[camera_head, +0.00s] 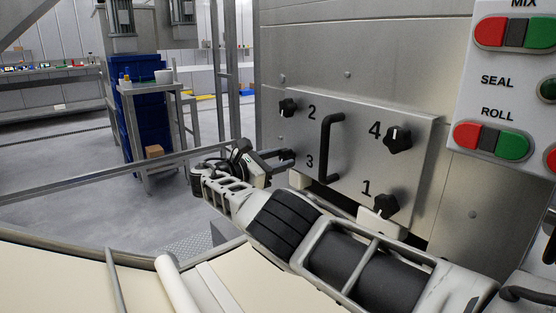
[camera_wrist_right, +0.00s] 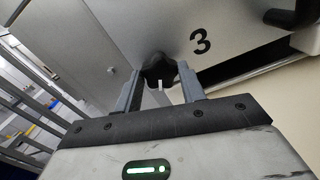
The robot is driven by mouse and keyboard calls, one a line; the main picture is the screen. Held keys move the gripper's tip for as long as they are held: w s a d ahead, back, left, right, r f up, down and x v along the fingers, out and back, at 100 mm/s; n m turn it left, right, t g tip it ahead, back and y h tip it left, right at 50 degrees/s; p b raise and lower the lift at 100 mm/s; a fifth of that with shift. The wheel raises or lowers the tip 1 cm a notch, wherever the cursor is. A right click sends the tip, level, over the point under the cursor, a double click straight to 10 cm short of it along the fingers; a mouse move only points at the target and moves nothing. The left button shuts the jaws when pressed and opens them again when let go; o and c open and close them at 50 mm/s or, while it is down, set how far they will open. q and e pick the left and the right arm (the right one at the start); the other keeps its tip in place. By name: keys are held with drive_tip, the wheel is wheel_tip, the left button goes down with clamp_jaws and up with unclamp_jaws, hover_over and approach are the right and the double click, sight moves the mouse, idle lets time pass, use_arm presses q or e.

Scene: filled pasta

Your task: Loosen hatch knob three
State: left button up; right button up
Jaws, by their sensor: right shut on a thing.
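The metal hatch plate (camera_head: 345,150) is on the machine wall, with a black handle (camera_head: 327,148) down its middle. Knob two (camera_head: 288,107), knob four (camera_head: 397,140) and knob one (camera_head: 385,206) are black star knobs on its corners. Knob three (camera_wrist_right: 159,72) shows in the right wrist view, beside the printed 3, with a white mark on it. My right gripper (camera_wrist_right: 160,90) is shut on knob three, one finger on each side. In the head view the right gripper (camera_head: 285,160) reaches the plate's lower left corner and largely hides this knob. My left gripper is not in view.
A control panel (camera_head: 515,95) with red and green buttons is at the upper right. A cream surface (camera_head: 60,285) with metal rails lies in front. A small table (camera_head: 155,88) and a blue crate stack (camera_head: 150,120) stand at the back left.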

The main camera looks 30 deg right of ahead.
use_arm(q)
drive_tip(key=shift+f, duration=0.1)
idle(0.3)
use_arm(e)
drive_tip(key=o, duration=1)
drive_tip(key=shift+c, duration=0.2)
